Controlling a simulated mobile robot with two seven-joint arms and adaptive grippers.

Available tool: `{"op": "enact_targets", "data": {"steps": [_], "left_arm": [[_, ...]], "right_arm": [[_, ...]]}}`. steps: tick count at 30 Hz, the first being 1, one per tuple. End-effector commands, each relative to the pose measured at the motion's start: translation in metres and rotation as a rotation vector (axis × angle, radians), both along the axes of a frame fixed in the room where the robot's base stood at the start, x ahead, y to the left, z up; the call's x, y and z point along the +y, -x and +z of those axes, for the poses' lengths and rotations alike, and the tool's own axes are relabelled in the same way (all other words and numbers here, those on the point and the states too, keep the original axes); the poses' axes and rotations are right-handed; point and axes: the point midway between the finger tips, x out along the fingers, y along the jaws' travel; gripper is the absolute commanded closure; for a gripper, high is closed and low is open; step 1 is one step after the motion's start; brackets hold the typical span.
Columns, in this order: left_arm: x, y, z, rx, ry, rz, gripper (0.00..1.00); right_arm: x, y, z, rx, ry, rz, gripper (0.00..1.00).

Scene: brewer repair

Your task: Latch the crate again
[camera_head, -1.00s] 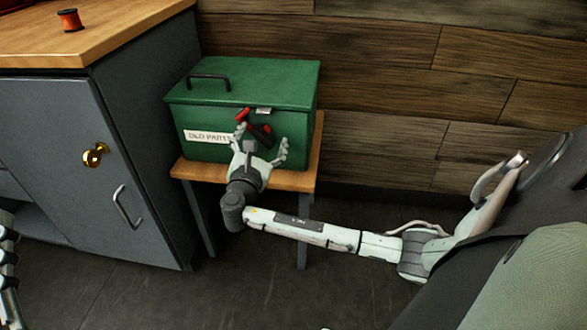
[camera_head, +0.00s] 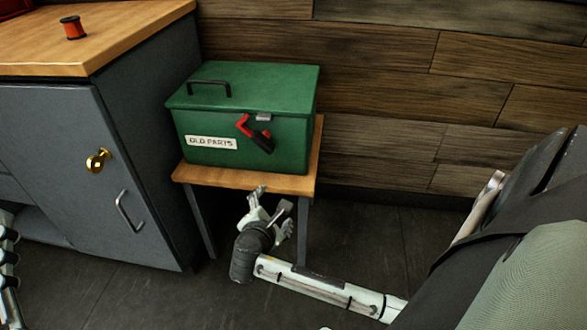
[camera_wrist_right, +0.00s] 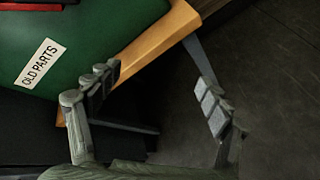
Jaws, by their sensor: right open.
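The green crate (camera_head: 285,145) stands on a small wooden stand, with its lid (camera_head: 270,80) down. On its front is a latch lever with a red arm and black grip (camera_head: 258,138), slanting down to the right. A small metal catch (camera_head: 263,117) sits at the lid's edge just above; I cannot tell whether the two are hooked. My right gripper (camera_head: 273,208) is open and empty, below and in front of the stand's edge. Only pale jointed parts of my left gripper (camera_head: 7,262) show.
The wooden stand (camera_head: 245,180) has a narrow free front edge. A grey cabinet (camera_head: 60,165) with a brass knob (camera_head: 97,160) and bar handle stands close on the left. A wooden wall is behind; the floor to the right is clear.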

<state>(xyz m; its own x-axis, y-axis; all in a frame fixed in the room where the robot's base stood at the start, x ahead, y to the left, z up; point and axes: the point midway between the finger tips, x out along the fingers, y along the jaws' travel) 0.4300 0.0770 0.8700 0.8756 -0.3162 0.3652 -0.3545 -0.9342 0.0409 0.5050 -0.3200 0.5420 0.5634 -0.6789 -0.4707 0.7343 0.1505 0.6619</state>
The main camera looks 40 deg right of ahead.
Motion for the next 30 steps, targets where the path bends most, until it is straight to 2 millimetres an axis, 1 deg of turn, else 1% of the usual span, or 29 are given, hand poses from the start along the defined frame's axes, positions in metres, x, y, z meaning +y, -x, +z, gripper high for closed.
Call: {"op": "enact_targets", "data": {"steps": [1, 6, 15, 21, 25, 30], "left_arm": [[0.0, 0.0, 0.003, 0.0, 0.0, 0.0, 1.0], [0.0, 0.0, 0.007, 0.0, 0.0, 0.0, 1.0], [0.0, 0.0, 0.015, 0.0, 0.0, 0.0, 1.0], [0.0, 0.0, 0.018, 0.0, 0.0, 0.0, 1.0], [0.0, 0.0, 0.019, 0.0, 0.0, 0.0, 1.0], [0.0, 0.0, 0.019, 0.0, 0.0, 0.0, 1.0]], "right_arm": [[0.001, 0.008, -0.008, -0.003, -0.059, -0.024, 0.21], [0.006, 0.031, -0.033, -0.025, -0.246, -0.113, 0.21], [0.018, 0.075, -0.069, -0.071, -0.569, -0.319, 0.21], [0.025, 0.096, -0.082, -0.098, -0.713, -0.436, 0.21], [0.027, 0.103, -0.086, -0.106, -0.758, -0.475, 0.21], [0.028, 0.105, -0.087, -0.11, -0.775, -0.49, 0.21]]}}
